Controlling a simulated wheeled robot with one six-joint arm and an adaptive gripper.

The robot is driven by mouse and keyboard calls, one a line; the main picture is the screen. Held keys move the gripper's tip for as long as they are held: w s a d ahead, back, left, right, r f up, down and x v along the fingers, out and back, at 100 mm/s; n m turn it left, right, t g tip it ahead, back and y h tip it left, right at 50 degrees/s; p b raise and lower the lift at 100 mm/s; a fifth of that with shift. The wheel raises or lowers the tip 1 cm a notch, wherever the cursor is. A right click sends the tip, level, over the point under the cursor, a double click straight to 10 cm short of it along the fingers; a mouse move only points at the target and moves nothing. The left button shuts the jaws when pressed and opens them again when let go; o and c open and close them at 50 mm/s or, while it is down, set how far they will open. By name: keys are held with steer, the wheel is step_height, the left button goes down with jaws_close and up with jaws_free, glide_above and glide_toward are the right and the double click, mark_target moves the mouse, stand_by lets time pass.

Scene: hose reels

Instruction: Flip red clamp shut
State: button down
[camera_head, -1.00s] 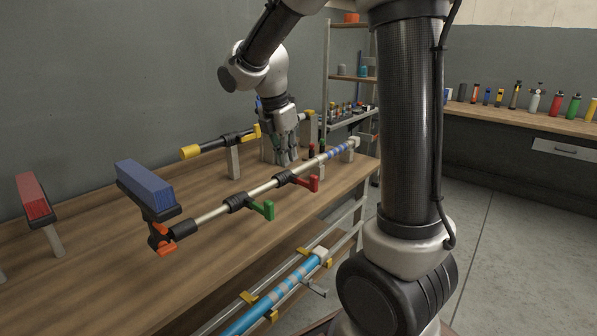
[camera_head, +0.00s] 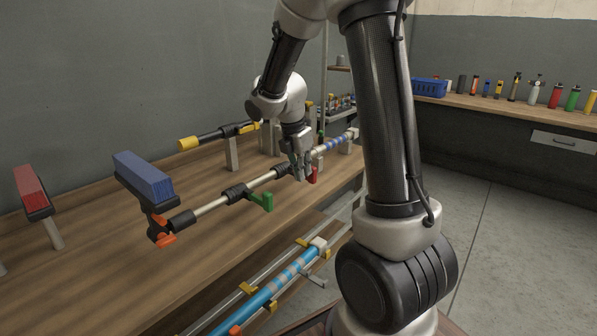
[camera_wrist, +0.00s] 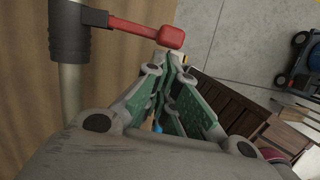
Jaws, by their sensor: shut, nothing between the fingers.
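The red clamp lever (camera_head: 314,175) sits on a black collar on the pale pole (camera_head: 262,180) of the blue-headed tool. In the wrist view the red lever (camera_wrist: 147,32) sticks out sideways from its black collar (camera_wrist: 69,29), at a right angle to the pole. My gripper (camera_head: 303,178) is at the lever, partly covering it and the collar in the head view. In the wrist view my gripper (camera_wrist: 178,62) has its fingertips together, just beyond the lever's rounded end. Nothing is between them. I cannot tell whether they touch the lever.
A green lever (camera_head: 265,200) sticks out from another collar on the same pole. An orange clamp (camera_head: 162,232) is near the blue head (camera_head: 142,175). A yellow-ended black tool (camera_head: 215,136) lies behind. A blue pole (camera_head: 270,290) rests on the lower rails.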

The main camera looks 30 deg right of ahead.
steer(key=shift+d, duration=0.1)
stand_by(0.3)
steer(key=shift+s+d+n, duration=0.1)
steer(key=shift+d+n, duration=0.05)
steer(key=shift+n, duration=0.25)
